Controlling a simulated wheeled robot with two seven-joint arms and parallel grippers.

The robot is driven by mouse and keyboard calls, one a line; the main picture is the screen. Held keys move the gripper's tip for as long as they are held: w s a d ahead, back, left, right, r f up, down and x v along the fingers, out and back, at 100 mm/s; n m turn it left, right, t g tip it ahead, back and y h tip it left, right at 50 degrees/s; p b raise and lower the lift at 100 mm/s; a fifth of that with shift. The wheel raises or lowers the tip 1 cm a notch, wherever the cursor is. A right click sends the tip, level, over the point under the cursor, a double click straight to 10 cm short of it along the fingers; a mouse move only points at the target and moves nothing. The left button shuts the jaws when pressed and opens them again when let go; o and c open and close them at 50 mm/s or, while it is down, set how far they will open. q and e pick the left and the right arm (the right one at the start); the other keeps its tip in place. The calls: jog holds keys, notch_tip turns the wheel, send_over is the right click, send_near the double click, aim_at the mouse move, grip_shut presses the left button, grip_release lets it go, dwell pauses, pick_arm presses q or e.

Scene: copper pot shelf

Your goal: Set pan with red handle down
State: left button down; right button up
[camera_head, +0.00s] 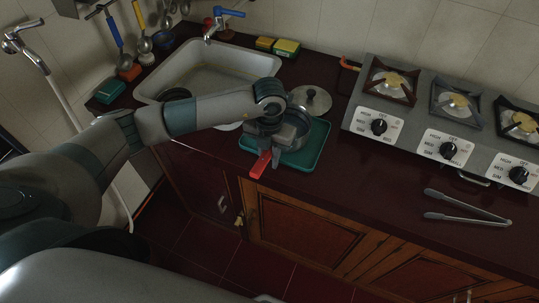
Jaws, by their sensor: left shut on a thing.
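The pan with the red handle (260,166) is at the middle of the counter. Its metal body (296,122) is over the green tray (316,146), partly hidden by my arm and gripper. The red handle points toward the counter's front edge. My left gripper (265,151) reaches in from the left and is shut on the pan near the base of the handle. I cannot tell whether the pan's bottom touches the tray. My right gripper is not in view.
A metal lid (318,101) lies just behind the pan. The sink (222,68) is at the back left, and the gas stove (424,112) is at the right. Tongs (468,207) lie on the right of the counter (385,190).

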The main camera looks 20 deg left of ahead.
pick_arm(q)
jog(key=c, duration=1.8)
grip_release()
jog(key=shift+f, duration=0.1)
jog(key=shift+o, duration=1.2)
jog(key=shift+r, duration=0.2)
notch_tip(320, 180, up, 11)
jog(key=b, duration=0.4)
jog(key=shift+f, duration=0.15)
jog(key=shift+r+b, duration=0.35)
jog(key=shift+r, duration=0.2)
